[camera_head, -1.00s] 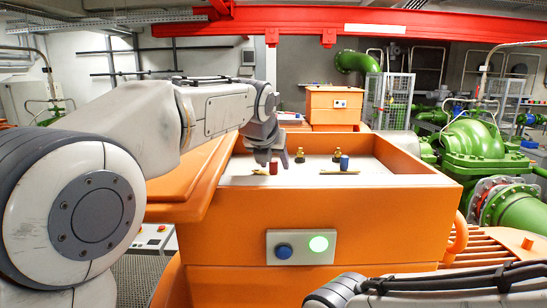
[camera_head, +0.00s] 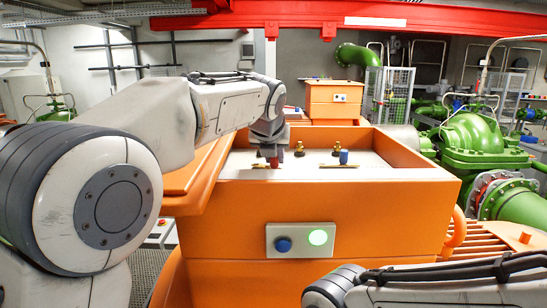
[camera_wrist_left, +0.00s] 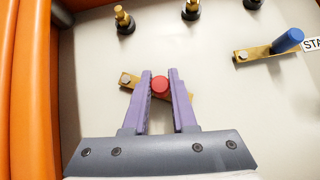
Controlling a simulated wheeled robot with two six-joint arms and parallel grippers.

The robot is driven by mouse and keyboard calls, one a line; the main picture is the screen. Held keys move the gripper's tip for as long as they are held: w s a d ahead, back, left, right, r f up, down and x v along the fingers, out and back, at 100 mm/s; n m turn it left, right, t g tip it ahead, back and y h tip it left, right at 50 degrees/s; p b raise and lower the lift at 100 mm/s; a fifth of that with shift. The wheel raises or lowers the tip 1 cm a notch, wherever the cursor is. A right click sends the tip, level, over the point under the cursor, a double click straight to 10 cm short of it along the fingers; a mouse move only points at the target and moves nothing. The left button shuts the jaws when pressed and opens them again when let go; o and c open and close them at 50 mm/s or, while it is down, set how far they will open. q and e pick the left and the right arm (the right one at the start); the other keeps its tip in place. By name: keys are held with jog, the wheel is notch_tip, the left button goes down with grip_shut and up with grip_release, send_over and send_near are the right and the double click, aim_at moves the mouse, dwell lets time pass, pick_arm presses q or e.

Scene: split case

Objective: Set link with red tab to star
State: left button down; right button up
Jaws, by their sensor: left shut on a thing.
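In the head view the red tab (camera_head: 273,163) shows just below my left gripper (camera_head: 268,152). A second brass link (camera_wrist_left: 252,53) with a blue tab (camera_wrist_left: 288,40) lies to the right, beside a white label (camera_wrist_left: 313,44) reading "STA", cut off by the frame. My right gripper is out of view.
Brass posts on black bases stand behind the links: left (camera_wrist_left: 123,20), middle (camera_wrist_left: 190,9) and right (camera_wrist_left: 252,3). The orange case wall (camera_wrist_left: 28,90) runs along the left. The case front (camera_head: 390,187) carries a panel with a blue button and a lit green one.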

pick_arm(q)
jog(key=n+y, duration=0.1)
jog(key=w+n+y, duration=0.1)
jog(key=shift+w+d+n, duration=0.1)
jog(key=shift+d+n, duration=0.25)
jog(key=shift+n, duration=0.05)
jog(key=shift+w+r+n+y, duration=0.1)
jog(key=shift+w+n+y, duration=0.3)
jog(key=shift+n+y, duration=0.45)
jog(key=c, duration=0.7)
grip_release()
jog(key=b+v, duration=0.1)
jog(key=v, duration=0.9)
jog(key=shift+r, duration=0.25)
